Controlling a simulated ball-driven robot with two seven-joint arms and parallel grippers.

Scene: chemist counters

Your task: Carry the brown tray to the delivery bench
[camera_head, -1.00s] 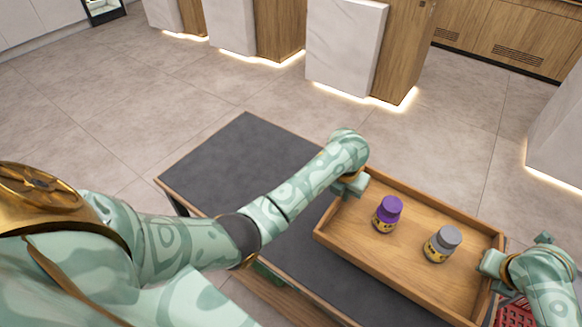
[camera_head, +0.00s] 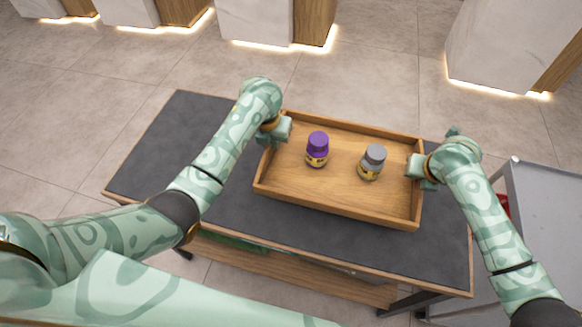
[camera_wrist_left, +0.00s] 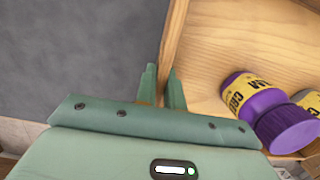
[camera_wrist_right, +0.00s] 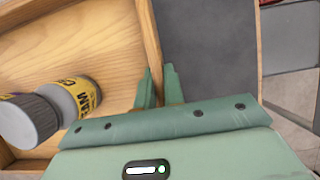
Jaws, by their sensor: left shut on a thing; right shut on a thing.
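The brown tray (camera_head: 335,195) is a shallow wooden box over the dark-topped table; I cannot tell whether it touches the top. Inside it stand a purple-capped bottle (camera_head: 317,149) and a grey-capped bottle (camera_head: 372,163). My left gripper (camera_head: 283,130) is shut on the tray's left wall, which shows between its fingers (camera_wrist_left: 161,88) in the left wrist view. My right gripper (camera_head: 414,168) is shut on the tray's right wall, between its fingers (camera_wrist_right: 157,88) in the right wrist view. The purple-capped bottle (camera_wrist_left: 262,110) and the grey-capped bottle (camera_wrist_right: 55,107) also show in the wrist views.
The dark table top (camera_head: 180,140) is bare to the left of the tray. A grey cart (camera_head: 550,205) stands close at the right, with something red at its edge. White-and-wood counters (camera_head: 265,20) stand beyond open tiled floor.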

